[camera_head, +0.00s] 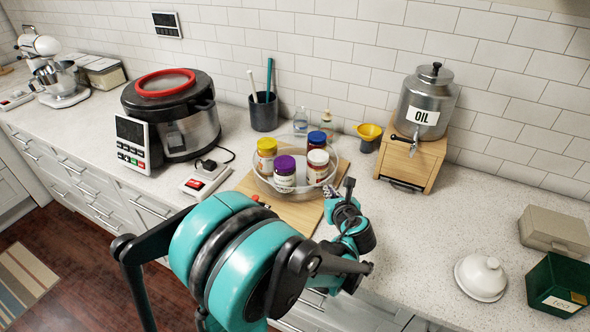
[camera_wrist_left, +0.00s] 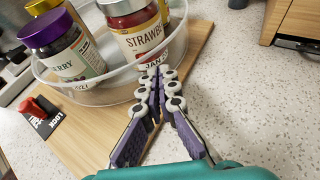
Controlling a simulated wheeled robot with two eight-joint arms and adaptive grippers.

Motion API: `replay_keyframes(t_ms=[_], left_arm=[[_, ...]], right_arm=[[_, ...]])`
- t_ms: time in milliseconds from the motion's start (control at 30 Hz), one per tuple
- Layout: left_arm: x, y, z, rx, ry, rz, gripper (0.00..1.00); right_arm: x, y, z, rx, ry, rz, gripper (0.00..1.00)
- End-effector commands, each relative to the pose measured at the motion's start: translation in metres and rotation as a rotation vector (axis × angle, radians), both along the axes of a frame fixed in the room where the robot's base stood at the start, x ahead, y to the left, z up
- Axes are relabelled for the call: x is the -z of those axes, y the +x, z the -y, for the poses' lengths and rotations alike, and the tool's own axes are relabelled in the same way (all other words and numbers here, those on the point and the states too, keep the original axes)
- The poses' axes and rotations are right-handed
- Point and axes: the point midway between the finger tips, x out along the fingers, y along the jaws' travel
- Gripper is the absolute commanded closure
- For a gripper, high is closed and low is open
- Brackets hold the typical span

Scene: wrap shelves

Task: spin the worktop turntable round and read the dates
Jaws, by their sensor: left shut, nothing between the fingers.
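The turntable (camera_head: 300,192) is a clear round tray with a raised rim on a wooden board. It holds several jars: yellow-lidded (camera_head: 266,156), purple-lidded (camera_head: 285,174), white-lidded (camera_head: 317,167) and blue-lidded (camera_head: 316,140). In the left wrist view the tray wall (camera_wrist_left: 108,95) runs across the top. A jar (camera_wrist_left: 136,32) there reads "STRAWB", with "JAN" low on its label; the rest is cut off. The purple-lidded jar (camera_wrist_left: 62,48) shows "RRY". My left gripper (camera_wrist_left: 163,74) is shut and empty, its tips at the tray's near right rim; contact is unclear. My right gripper is out of view.
The wooden board (camera_head: 240,186) carries a small red switch (camera_wrist_left: 38,108) beside a "LOCK" label. A cooker (camera_head: 190,130) stands left, an oil dispenser (camera_head: 425,100) on a wooden stand right. A white lidded dish (camera_head: 481,275) and green tea box (camera_head: 555,285) sit far right. Counter between is clear.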

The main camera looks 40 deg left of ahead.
Motion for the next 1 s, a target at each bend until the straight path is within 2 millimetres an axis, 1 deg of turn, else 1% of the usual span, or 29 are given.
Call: replay_keyframes(t_ms=[267, 433, 800, 1000], left_arm=[[0.000, 0.001, -0.008, -0.002, 0.001, -0.001, 1.00], [0.000, -0.001, -0.007, -0.001, 0.001, -0.001, 1.00], [0.000, -0.021, -0.009, -0.001, 0.001, -0.001, 1.00], [0.000, -0.023, -0.009, -0.001, 0.001, -0.001, 1.00]], right_arm=[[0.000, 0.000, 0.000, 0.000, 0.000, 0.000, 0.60], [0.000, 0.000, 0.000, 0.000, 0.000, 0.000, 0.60], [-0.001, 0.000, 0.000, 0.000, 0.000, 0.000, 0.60], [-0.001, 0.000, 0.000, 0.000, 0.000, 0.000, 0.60]])
